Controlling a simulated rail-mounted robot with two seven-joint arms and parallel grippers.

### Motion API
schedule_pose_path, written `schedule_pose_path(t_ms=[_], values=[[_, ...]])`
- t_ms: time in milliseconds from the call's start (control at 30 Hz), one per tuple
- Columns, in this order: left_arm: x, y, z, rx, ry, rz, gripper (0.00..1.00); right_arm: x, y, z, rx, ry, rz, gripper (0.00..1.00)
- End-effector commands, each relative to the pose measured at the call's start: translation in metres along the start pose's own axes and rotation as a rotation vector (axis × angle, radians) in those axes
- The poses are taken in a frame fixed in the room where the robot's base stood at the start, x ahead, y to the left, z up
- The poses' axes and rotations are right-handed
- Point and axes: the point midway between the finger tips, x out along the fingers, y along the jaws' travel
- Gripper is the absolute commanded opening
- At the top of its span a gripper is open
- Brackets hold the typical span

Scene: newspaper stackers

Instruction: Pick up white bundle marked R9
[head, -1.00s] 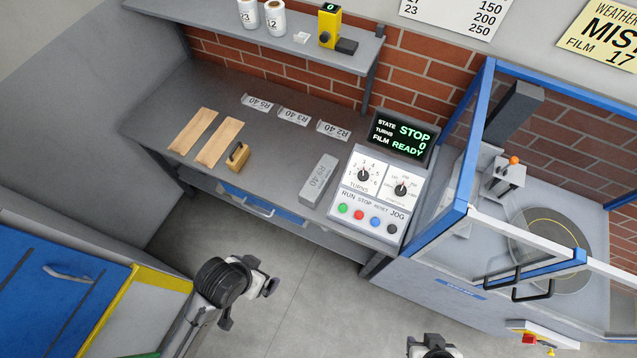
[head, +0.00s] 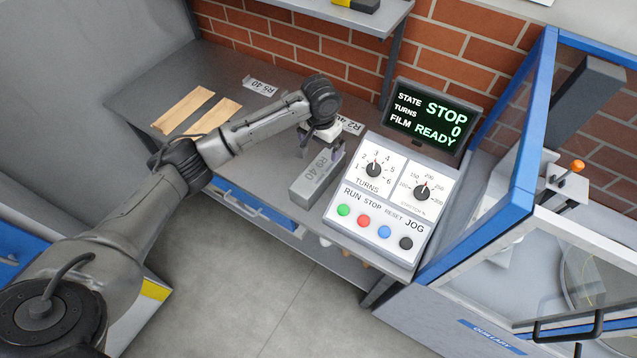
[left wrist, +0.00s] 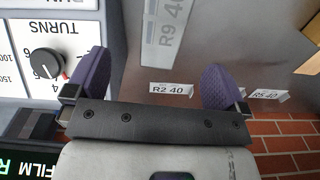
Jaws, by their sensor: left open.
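The bundle marked R9 40 (head: 314,181) is a grey-white block lying on the grey bench, just left of the control panel. It also shows in the left wrist view (left wrist: 164,32), at the top, in line with the gap between my fingers. My left gripper (head: 323,140) hangs over the far end of the bundle, and the arm hides part of the bench there. In the left wrist view my left gripper (left wrist: 157,82) is open, with two purple pads spread wide and nothing between them. My right gripper is not in view.
The control panel (head: 378,203) with knobs and buttons stands close right of the bundle, with a display (head: 431,116) behind. Labels R2 40 (left wrist: 171,89) and R5 40 (head: 259,86) lie at the back near the brick wall. Wooden strips (head: 182,110) lie at left.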

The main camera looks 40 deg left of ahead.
Motion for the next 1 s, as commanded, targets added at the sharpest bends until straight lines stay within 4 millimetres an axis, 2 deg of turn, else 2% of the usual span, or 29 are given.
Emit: schedule_pose_path(t_ms=[167,500,833,1000], values=[[0.014,-0.009,-0.005,-0.029,-0.004,-0.001,1.00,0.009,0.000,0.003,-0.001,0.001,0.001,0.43],[0.068,-0.009,-0.005,-0.027,-0.005,-0.001,1.00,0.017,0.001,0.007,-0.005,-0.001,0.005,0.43],[0.087,-0.009,-0.004,-0.027,-0.004,-0.001,1.00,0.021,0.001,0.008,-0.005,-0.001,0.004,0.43],[0.110,-0.011,-0.004,-0.027,-0.004,-0.001,1.00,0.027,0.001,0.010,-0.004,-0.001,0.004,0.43]])
